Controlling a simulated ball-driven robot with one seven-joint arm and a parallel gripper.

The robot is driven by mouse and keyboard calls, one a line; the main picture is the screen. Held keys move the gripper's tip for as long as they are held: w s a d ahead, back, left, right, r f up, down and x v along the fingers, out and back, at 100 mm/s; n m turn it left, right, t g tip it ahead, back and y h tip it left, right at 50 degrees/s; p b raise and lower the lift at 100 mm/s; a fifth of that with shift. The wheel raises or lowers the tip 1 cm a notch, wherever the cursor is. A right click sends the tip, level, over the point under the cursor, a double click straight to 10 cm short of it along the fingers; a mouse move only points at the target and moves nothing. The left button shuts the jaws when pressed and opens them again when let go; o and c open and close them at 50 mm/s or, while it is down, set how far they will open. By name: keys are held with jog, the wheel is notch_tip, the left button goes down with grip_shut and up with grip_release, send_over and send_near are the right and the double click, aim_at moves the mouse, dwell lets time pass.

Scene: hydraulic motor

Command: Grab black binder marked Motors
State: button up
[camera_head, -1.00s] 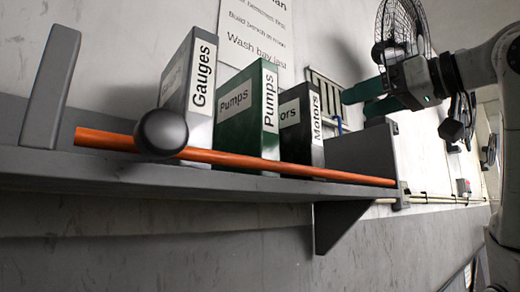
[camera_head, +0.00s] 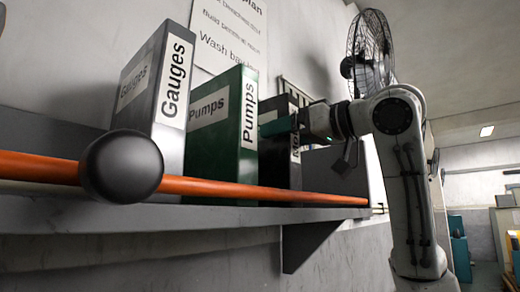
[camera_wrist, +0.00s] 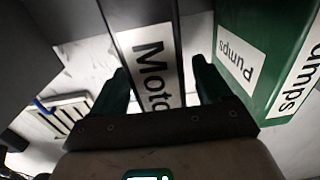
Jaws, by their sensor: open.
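The black Motors binder (camera_head: 294,155) stands upright on the grey shelf (camera_head: 200,218), to the right of the green Pumps binder (camera_head: 232,150). My gripper (camera_head: 285,124) is at its spine, which it partly covers in the head view. In the wrist view, the Motors binder (camera_wrist: 152,60) lies between my two open fingers (camera_wrist: 158,88), one on each side of its white label. The right finger is close to the gap beside the green Pumps binder (camera_wrist: 262,55). I cannot tell whether either finger touches the binder.
A grey Gauges binder (camera_head: 158,95) stands left of Pumps. An orange bar (camera_head: 230,188) with a black round knob (camera_head: 122,166) runs along the shelf front, below my gripper. A grey block (camera_head: 335,168) stands to the right. A fan (camera_head: 370,50) hangs behind my arm.

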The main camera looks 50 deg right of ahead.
jog(key=shift+w+a+p, duration=0.1)
jog(key=shift+w+p, duration=0.4)
jog(key=shift+w, duration=1.15)
jog(key=c, duration=1.3)
jog(key=shift+r, duration=0.1)
jog(key=shift+c, duration=0.6)
jog(key=shift+r, duration=0.15)
